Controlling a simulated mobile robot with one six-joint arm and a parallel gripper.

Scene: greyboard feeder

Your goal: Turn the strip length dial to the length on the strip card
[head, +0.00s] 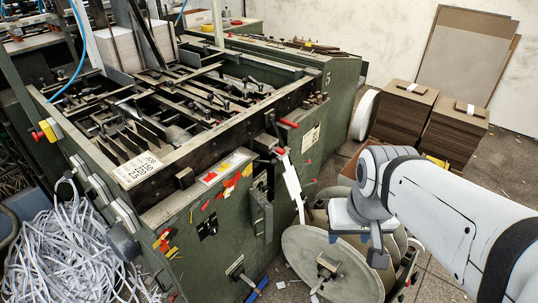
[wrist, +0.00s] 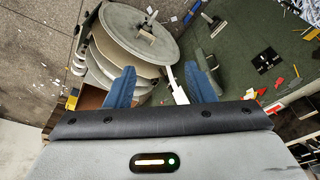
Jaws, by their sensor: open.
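A small black plate with pale marks (head: 208,226) is on the green machine's front panel and looks like the dial. It also shows in the wrist view (wrist: 266,60), right of my fingers; its setting is too small to read. A white card with black characters (head: 137,170) lies on the machine's upper left edge; I cannot read it surely or tell whether it is the strip card. My gripper (head: 357,245) is in front of the large reel, right of the panel and apart from the dial. In the wrist view its blue fingers (wrist: 160,67) are spread and empty.
The large grey reel (head: 318,262) stands beside the panel, with a white strip (head: 291,183) running down to it. Red and yellow scraps cling nearby. Shredded strips (head: 75,255) heap at left.

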